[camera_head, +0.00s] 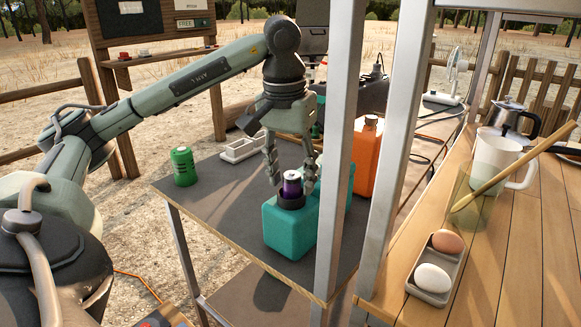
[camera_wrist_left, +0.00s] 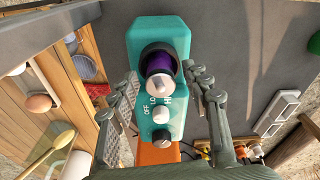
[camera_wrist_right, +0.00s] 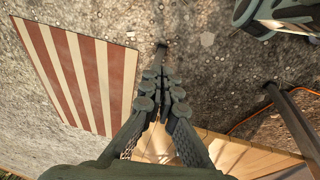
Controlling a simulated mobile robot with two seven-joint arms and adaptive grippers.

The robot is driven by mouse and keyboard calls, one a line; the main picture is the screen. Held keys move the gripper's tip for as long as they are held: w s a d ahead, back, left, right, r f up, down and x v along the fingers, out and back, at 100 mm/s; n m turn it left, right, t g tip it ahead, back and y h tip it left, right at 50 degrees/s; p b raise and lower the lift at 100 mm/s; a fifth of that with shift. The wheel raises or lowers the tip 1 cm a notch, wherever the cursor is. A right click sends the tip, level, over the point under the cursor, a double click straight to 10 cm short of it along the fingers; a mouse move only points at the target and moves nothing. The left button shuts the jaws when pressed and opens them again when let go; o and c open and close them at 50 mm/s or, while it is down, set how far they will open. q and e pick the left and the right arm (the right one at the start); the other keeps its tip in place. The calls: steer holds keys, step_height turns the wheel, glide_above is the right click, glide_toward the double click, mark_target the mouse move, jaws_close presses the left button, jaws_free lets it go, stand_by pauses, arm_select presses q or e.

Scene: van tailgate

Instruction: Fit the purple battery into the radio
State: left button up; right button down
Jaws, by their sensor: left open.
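The teal radio (camera_head: 285,228) stands on the dark side table. The purple battery (camera_head: 292,187) is upright in the dark round socket on its top, its upper part still showing; how deep it sits I cannot tell. In the left wrist view the battery (camera_wrist_left: 160,63) lies inside the socket ring on the radio (camera_wrist_left: 172,35), near knobs and OFF, LO, HI marks. My left gripper (camera_head: 291,172) points down over it, its open fingers on either side, apart from it. My right gripper (camera_wrist_right: 164,92) shows only in its own wrist view, fingers together and empty, above the ground.
A green can-shaped thing (camera_head: 184,166) and a white divided tray (camera_head: 243,148) stand on the side table. An orange container (camera_head: 367,158) is behind a metal post (camera_head: 340,150). The wooden counter at right holds eggs (camera_head: 433,278) and a mug (camera_head: 498,160).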

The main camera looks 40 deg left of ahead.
mark_target(292, 173)
arm_select(q)
step_height(292, 173, up, 3)
steer(key=shift+f, duration=0.2)
steer(key=r, duration=0.2)
steer(key=r+p, duration=0.1)
steer(key=shift+s, duration=0.25)
steer(key=shift+d+r, duration=0.1)
steer(key=shift+s+r, duration=0.15)
steer(key=shift+r, duration=0.6)
arm_select(e)
steer(key=shift+g, duration=0.3)
steer(key=shift+s+d+f, duration=0.2)
steer(key=shift+s+f, duration=0.35)
steer(key=shift+f, duration=0.3)
steer(key=shift+s+d+f, duration=0.15)
steer(key=shift+s+f, duration=0.4)
steer(key=shift+f, duration=0.3)
arm_select(q)
steer(key=shift+s, duration=0.1)
arm_select(e)
steer(key=shift+n, duration=0.3)
